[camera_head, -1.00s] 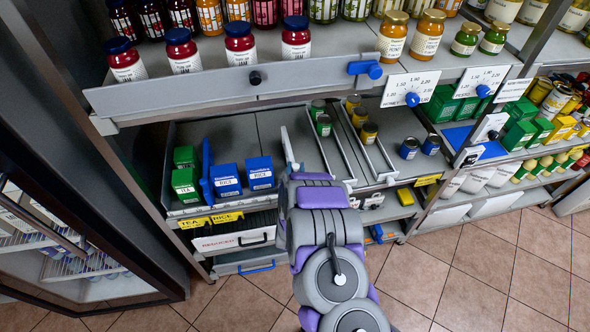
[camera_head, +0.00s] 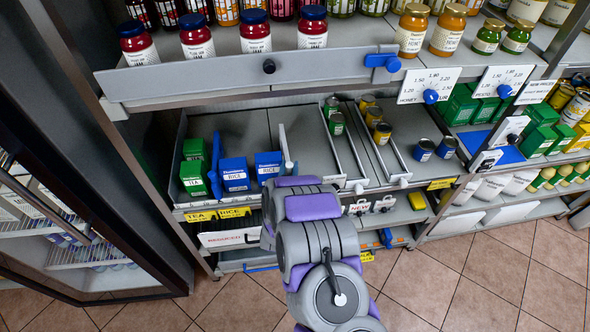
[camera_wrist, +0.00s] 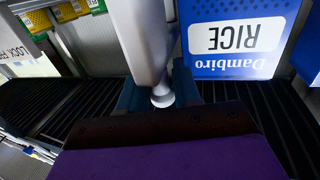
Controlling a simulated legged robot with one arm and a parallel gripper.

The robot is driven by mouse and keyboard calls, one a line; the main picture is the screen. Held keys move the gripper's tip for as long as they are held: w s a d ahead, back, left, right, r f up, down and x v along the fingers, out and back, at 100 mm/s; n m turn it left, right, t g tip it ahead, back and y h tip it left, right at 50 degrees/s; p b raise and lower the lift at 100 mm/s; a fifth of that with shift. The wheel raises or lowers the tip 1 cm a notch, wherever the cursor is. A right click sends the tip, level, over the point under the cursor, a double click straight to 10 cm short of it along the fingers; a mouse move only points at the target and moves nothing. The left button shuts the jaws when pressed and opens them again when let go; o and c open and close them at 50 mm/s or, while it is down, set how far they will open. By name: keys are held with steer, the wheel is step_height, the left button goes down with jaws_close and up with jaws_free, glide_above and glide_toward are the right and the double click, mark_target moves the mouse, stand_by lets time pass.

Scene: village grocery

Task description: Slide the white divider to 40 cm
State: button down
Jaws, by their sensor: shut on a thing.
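The white divider (camera_head: 284,145) stands upright on the middle shelf, just right of the blue rice boxes (camera_head: 235,174). In the wrist view the divider (camera_wrist: 142,35) rises from between my blue fingertips, with a rice box (camera_wrist: 235,40) close on its right. My gripper (camera_wrist: 160,96) is shut on the divider's front end. In the head view my arm hides part of the shelf front, and my gripper (camera_head: 287,168) is only partly seen there. I cannot read a centimetre scale in either view.
A blue divider (camera_head: 215,165) separates green tea boxes (camera_head: 194,178) from the rice. Metal dividers (camera_head: 347,150) with small cans (camera_head: 337,123) stand to the right. Jam jars (camera_head: 255,31) line the shelf above, behind a grey front rail (camera_head: 200,80).

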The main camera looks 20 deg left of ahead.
steer(key=shift+f, duration=0.1)
steer(key=c, duration=1.1)
jaws_free()
steer(key=shift+w, duration=0.1)
steer(key=p+v, duration=0.2)
steer(key=v, duration=1.5)
steer(key=shift+s, duration=0.2)
steer(key=shift+w, duration=0.1)
